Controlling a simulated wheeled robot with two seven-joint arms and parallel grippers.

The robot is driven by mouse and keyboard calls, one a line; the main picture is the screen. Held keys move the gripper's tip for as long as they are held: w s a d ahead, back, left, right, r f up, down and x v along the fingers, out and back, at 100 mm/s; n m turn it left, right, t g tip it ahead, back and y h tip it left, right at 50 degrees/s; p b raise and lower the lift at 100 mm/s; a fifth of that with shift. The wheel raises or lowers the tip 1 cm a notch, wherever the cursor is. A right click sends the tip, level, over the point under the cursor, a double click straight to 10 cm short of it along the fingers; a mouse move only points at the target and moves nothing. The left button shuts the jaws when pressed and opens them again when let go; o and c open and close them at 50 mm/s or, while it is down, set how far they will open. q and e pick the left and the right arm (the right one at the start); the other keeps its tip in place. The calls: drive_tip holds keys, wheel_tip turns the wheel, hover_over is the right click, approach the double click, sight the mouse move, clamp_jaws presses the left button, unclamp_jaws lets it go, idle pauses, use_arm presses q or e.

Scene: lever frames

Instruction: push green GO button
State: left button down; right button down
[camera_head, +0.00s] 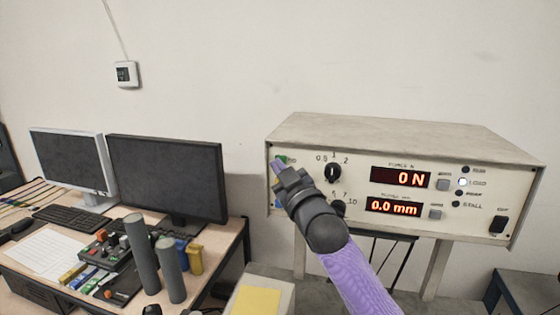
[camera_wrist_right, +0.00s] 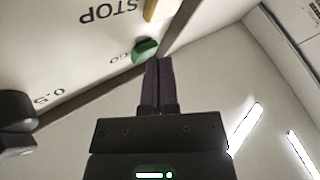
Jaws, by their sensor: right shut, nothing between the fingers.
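The green GO button (camera_head: 282,159) sits at the upper left corner of the white front panel of the control box (camera_head: 400,135). In the right wrist view the green button (camera_wrist_right: 145,49) stands out from the panel beside its GO label. My right gripper (camera_head: 277,168) is shut and empty, its tips at the button in the head view, partly covering it. In the wrist view the shut fingertips (camera_wrist_right: 158,60) are just beside the button; I cannot tell whether they touch it. My left gripper is not in view.
A yellow part (camera_wrist_right: 155,9) is near the STOP label in the wrist view. Black knobs (camera_head: 332,173) and red displays (camera_head: 401,177) are on the panel. A desk with monitors (camera_head: 167,175) and grey cylinders (camera_head: 142,254) stands left.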

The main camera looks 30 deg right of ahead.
drive_tip(key=shift+w+d, duration=0.2)
drive_tip(key=shift+d, duration=0.05)
drive_tip(key=shift+a, duration=0.1)
idle(0.5)
drive_tip(key=shift+s+a+p, duration=0.4)
drive_tip(key=shift+s+a, duration=0.1)
drive_tip(key=shift+s, duration=0.05)
drive_tip(key=shift+s+a+p, duration=1)
drive_tip(key=shift+s+a, duration=0.6)
drive_tip(key=shift+a, duration=0.3)
